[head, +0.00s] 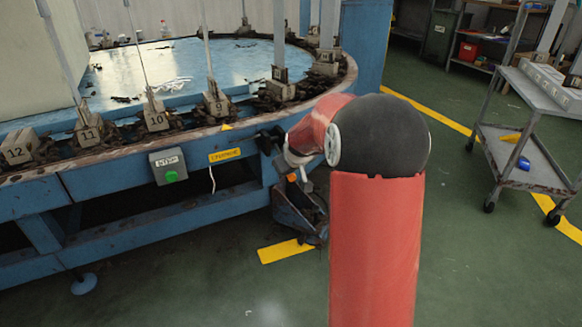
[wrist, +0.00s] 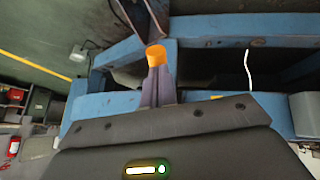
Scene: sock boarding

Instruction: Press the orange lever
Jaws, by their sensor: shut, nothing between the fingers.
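The orange lever (wrist: 156,53) shows in the wrist view as a short orange cylinder at the end of a dark bar, just beyond the fingertips. In the head view it is a small orange spot (head: 291,177) beside the blue machine frame, close to my wrist. My gripper (wrist: 158,74) is shut and empty, its two grey fingers side by side and in line with the lever. Whether the fingertips touch the lever, I cannot tell.
The blue round machine (head: 130,180) with numbered posts fills the left. A grey box with a green button (head: 168,167) and a yellow label (head: 225,155) are on its side. A metal trolley (head: 520,160) stands at right. Green floor between is clear.

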